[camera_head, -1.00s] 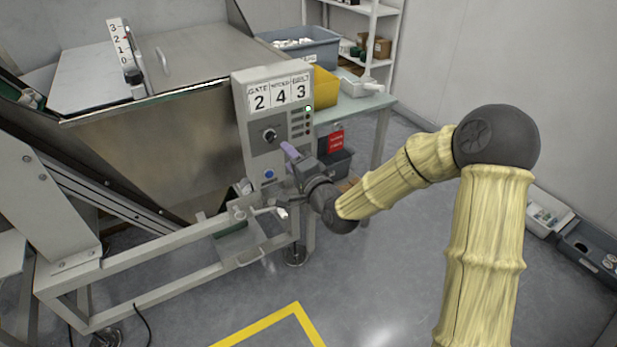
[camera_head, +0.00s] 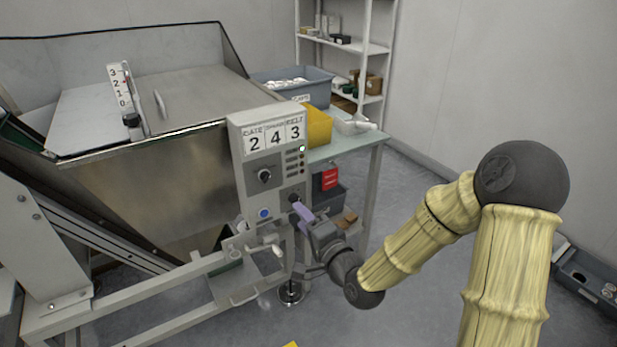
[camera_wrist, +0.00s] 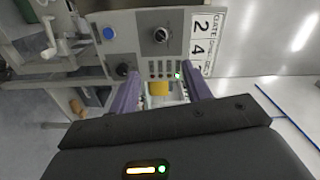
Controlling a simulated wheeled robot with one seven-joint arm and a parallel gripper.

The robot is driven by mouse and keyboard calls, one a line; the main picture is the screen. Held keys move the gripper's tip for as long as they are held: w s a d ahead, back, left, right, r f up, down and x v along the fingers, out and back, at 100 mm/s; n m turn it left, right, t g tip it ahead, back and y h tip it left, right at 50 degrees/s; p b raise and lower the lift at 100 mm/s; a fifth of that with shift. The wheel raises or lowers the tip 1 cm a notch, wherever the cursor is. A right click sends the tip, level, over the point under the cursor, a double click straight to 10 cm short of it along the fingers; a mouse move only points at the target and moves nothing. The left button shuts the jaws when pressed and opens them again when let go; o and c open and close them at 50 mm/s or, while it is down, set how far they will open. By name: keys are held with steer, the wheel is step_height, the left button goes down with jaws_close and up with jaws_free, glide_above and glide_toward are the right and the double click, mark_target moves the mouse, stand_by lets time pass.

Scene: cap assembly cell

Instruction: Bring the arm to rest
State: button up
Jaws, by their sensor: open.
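My gripper (camera_head: 302,210) is in front of the lower right part of the grey control panel (camera_head: 240,180). In the wrist view my gripper (camera_wrist: 161,90) shows two purple fingers spread apart with nothing held between them. A second dark knob (camera_wrist: 122,69) shows beside one finger in the wrist view. I cannot tell the exact gap between fingertips and panel.
A metal hopper (camera_head: 150,180) stands left of the panel on a grey frame. A pipe handle (camera_head: 265,246) sticks out below the panel, close to my gripper. A table (camera_head: 345,146) with a yellow bin (camera_head: 318,127) stands behind. Floor to the right is mostly clear.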

steer(key=shift+f, duration=0.1)
steer(key=s+d+f+n+g+h, duration=0.5)
steer(key=d+f+n+g+h, duration=0.15)
steer(key=d+f, duration=0.2)
steer(key=s+d+r+n+g+h, duration=0.2)
steer(key=s+d+n+g+h, duration=0.3)
steer(key=s+d, duration=0.65)
step_height(320, 180, up, 31)
steer(key=s+a+m+y+p, duration=0.1)
steer(key=m+p, duration=0.1)
steer(key=p, duration=3)
steer(key=shift+s+a+r+g, duration=0.25)
steer(key=shift+a+g, duration=0.1)
steer(key=shift+g, duration=0.1)
steer(key=shift+f+m+y, duration=0.1)
steer(key=shift+m+y, duration=0.15)
stand_by(0.7)
